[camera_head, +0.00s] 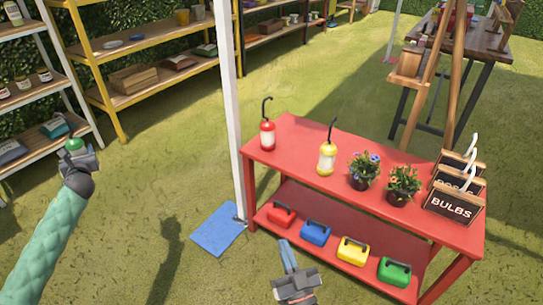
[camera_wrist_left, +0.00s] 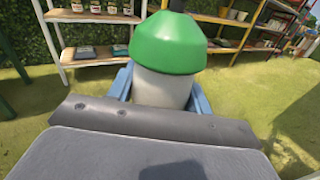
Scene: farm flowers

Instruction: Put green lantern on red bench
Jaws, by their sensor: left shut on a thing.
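The green lantern (camera_head: 75,145) is in my left gripper (camera_head: 80,158) at the left of the head view, in the air. In the left wrist view the green lantern (camera_wrist_left: 167,45) has a green cap and a pale body, between the blue fingers (camera_wrist_left: 160,92) of my left gripper. The red bench (camera_head: 310,150) stands to the right, well apart from the lantern. A red lantern (camera_head: 267,134) and a yellow lantern (camera_head: 327,158) stand upright on its top. My right gripper (camera_head: 287,255) is low in front of the bench, its fingers together and empty.
Flower pots (camera_head: 363,172) and bulb crates (camera_head: 453,205) occupy the bench's right half. Colored boxes (camera_head: 316,232) sit on its lower shelf. A white post (camera_head: 232,110) stands at its left end. Wooden shelves (camera_head: 40,90) stand at left. Grass between is open.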

